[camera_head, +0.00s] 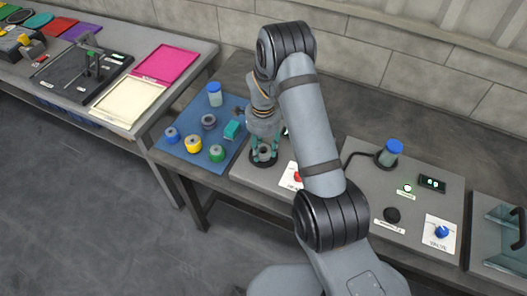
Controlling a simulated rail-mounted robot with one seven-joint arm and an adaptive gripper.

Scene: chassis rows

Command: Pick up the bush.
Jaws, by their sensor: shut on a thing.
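My gripper (264,149) points down at the left end of a grey panel (244,172). Its teal fingers are shut around a small grey cylindrical piece, which looks like the bush (264,154). The bush is upright, at or just above a round black base (263,163). I cannot tell whether the two touch. My fingers partly hide the bush, and my arm hides the middle of the bench.
Left of my gripper, a blue mat (176,143) holds blue, yellow, green and dark grey round parts, a teal block (232,129) and a blue-capped jar (214,94). A red knob (297,176) is close by. Another blue-capped jar (390,153) stands right of my arm.

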